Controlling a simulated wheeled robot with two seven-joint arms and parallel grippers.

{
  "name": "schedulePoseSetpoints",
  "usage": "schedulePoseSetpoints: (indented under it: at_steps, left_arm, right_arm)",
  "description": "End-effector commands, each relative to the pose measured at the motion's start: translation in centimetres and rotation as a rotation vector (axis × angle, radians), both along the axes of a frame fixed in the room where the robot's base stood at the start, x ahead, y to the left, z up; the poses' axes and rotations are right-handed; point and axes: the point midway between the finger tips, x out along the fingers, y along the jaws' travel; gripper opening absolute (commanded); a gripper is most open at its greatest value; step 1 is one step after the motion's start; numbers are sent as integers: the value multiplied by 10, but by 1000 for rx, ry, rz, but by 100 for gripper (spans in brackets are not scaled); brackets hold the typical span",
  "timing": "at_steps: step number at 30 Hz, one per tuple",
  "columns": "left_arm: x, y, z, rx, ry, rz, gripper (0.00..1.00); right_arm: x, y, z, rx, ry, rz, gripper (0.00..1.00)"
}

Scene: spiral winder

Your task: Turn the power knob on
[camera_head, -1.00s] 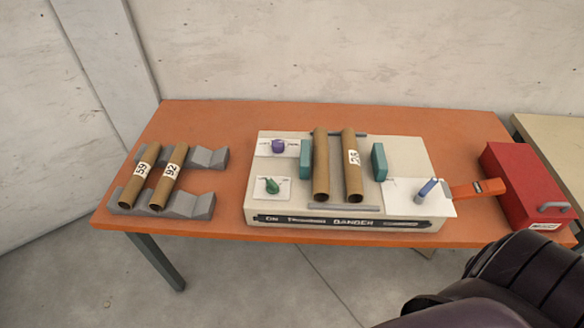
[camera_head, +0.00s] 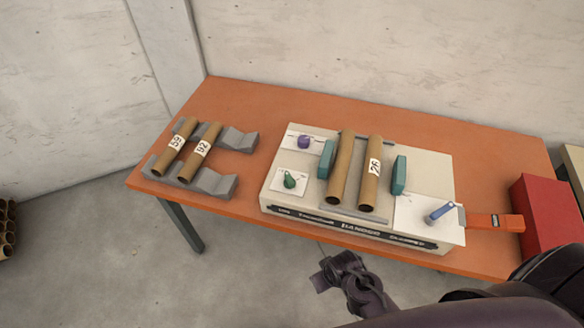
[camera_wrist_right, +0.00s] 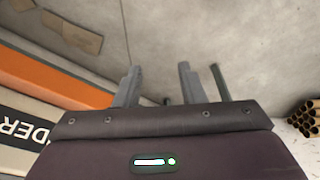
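A cream winder box (camera_head: 412,160) stands on the orange table. A purple knob (camera_head: 304,141) and a green knob (camera_head: 290,180) sit on white label plates at its left. Their lettering is too small to read, so I cannot tell which is the power knob. A blue lever (camera_head: 440,212) leans on a white plate at the right. My right gripper (camera_head: 324,275) is in front of the table, left of my arm, apart from the box and knobs. In the right wrist view its fingers (camera_wrist_right: 158,67) are spread and empty. My left gripper is not in view.
Two cardboard tubes (camera_head: 341,168) lie on the box between teal blocks. Two more (camera_head: 174,148) lie in a grey rack (camera_head: 214,182) at the left. A red box (camera_head: 548,212) stands at the right. The floor between gripper and table is clear.

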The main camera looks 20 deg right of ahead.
Motion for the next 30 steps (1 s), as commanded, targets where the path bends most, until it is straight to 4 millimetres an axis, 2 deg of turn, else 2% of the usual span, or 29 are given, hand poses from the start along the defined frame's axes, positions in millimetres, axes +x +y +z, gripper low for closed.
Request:
schedulePoseSetpoints:
  at_steps: [1,11,15,21,26,30]
  left_arm:
    - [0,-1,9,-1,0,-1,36]
    - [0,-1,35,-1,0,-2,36]
    - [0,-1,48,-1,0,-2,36]
    - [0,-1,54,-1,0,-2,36]
    - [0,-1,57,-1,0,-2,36]
    - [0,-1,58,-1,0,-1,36]
  right_arm:
    - [7,1,27,1,-11,-2,36]
    - [37,-1,148,-3,-39,-18,36]
    - [56,-5,200,-9,-40,-33,36]
    - [85,-8,215,-14,-13,-53,36]
    - [113,-9,215,-17,12,-67,36]
    - [144,-9,209,-15,41,-79,36]
